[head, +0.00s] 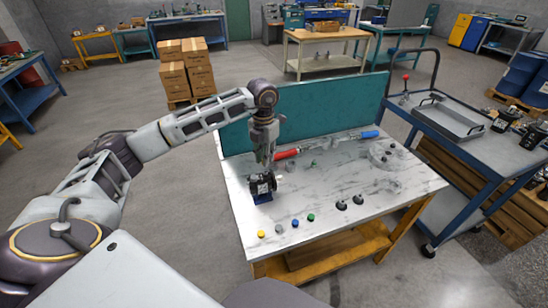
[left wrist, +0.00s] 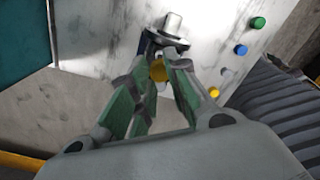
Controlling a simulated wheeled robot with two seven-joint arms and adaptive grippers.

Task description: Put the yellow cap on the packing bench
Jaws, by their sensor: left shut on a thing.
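My left gripper (head: 264,155) points down just above a black motor (head: 263,186) on the marble-topped table (head: 330,205). In the left wrist view its green-padded fingers (left wrist: 155,85) are shut on a small yellow cap (left wrist: 158,71). The motor's dark flange and silver shaft (left wrist: 172,24) show just beyond the fingertips. I cannot tell whether the held cap touches the motor. Another yellow cap (head: 261,234) lies at the table's front left; it also shows in the left wrist view (left wrist: 213,92). My right gripper is out of view. Which bench is the packing bench is unclear.
Grey, blue (head: 295,223) and green caps lie in a row near the front edge. A red-handled tool (head: 288,153) lies behind the motor, before a teal panel (head: 320,110). A blue cart (head: 470,145) stands right; a wooden bench (head: 325,36) stands behind.

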